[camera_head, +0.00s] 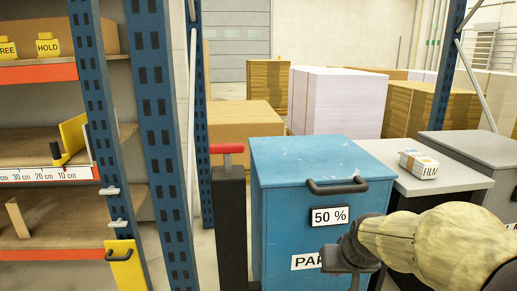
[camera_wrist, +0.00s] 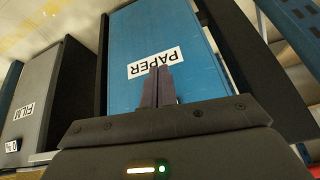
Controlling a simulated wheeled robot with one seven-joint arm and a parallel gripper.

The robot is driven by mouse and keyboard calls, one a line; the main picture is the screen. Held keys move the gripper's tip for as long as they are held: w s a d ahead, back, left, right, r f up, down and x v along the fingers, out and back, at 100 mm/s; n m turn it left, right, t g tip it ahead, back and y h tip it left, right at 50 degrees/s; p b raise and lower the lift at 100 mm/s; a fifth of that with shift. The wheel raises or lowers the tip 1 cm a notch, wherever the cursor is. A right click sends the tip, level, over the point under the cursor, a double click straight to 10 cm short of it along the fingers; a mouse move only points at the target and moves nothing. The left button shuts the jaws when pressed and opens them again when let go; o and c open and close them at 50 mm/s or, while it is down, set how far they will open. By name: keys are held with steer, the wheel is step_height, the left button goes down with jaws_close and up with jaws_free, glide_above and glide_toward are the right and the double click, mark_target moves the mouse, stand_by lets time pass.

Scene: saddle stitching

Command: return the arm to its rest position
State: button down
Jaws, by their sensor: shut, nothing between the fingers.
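My gripper (camera_wrist: 158,88) is shut and empty, its two dark fingers together in the wrist view. In the head view my arm comes in from the lower right, with the dark gripper end (camera_head: 352,258) in front of the blue bin. The blue bin (camera_head: 295,240) has a dark handle on its lid, a "50 %" label and a label starting "PA", partly hidden by my gripper. In the wrist view the blue bin (camera_wrist: 205,75) appears upside down with a "PAPER" label. I cannot tell whether the fingers touch it.
A blue shelf rack (camera_head: 160,130) stands at left. A post with a red handle (camera_head: 227,149) stands left of the bin. Pallets of boxes (camera_head: 345,100) stand behind.

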steer(key=s+a+f+g+p, duration=0.1)
steer(key=s+f+g+p, duration=0.15)
steer(key=s, duration=0.35)
steer(key=s+a+f+g+p, duration=0.1)
steer(key=s+a+p, duration=0.1)
steer(key=s+p, duration=0.25)
steer(key=w+a+p+v, duration=0.1)
steer(key=w+p+v, duration=0.2)
steer(key=p+v, duration=1.5)
steer(key=w+a+r+p+v, duration=0.1)
steer(key=w+p+v, duration=0.3)
steer(key=p+v, duration=1.4)
steer(key=shift+d+r+h+p, duration=0.25)
steer(key=shift+r+h+p, duration=0.1)
steer(key=shift+r, duration=0.5)
steer(key=shift+s, duration=0.1)
